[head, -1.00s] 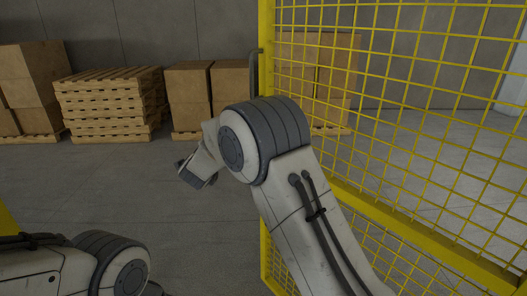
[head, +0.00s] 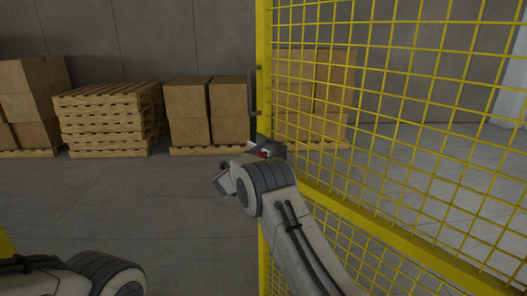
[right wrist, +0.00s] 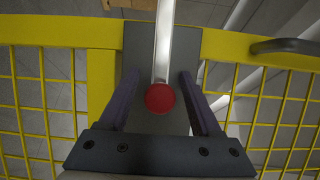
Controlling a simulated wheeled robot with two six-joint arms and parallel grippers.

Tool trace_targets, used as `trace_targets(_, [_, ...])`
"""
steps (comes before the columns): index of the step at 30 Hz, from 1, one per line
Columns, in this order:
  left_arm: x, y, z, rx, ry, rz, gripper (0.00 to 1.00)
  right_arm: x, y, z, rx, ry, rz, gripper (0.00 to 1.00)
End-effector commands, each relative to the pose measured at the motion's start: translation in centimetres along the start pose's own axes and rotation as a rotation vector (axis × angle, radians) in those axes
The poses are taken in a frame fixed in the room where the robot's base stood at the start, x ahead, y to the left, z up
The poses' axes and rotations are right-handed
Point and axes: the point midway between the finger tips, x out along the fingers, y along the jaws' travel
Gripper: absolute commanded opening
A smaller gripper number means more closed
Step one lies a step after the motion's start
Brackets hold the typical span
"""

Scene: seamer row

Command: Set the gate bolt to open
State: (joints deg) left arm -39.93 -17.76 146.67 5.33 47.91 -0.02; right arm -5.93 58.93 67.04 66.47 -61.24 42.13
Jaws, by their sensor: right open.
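The gate bolt shows in the right wrist view as a pale metal bar (right wrist: 164,40) with a round red knob (right wrist: 160,99), on a dark plate (right wrist: 138,45) fixed to the yellow gate frame (right wrist: 60,31). My right gripper (right wrist: 160,76) is open, with one dark finger on each side of the red knob. I see a gap between the knob and each finger. In the head view a bit of red knob (head: 264,153) shows just beyond my right wrist, which hides most of the bolt and the gripper. Only a link of my left arm shows; its gripper is out of view.
The yellow mesh gate (head: 400,120) fills the right side, with a dark pull handle (head: 253,90) on its edge post. Cartons (head: 187,110) and stacked pallets (head: 105,120) stand by the back wall. The floor left of the gate is clear.

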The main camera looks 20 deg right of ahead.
Motion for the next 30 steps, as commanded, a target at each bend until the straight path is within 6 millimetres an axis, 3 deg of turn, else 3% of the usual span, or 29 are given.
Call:
trace_targets(11, [-0.12, 0.01, 0.0, 0.0, 0.0, 0.0, 0.5, 0.63, 0.04, -0.02, -0.001, -0.001, 0.001, 0.65])
trace_targets(16, [-0.12, 0.01, 0.0, 0.0, 0.0, 0.0, 0.5, 0.61, 0.05, -0.02, -0.001, -0.001, 0.001, 0.0])
trace_targets(30, [-0.12, 0.01, 0.0, 0.0, 0.0, 0.0, 0.5, 0.59, 0.07, -0.01, -0.001, -0.001, 0.001, 0.0])
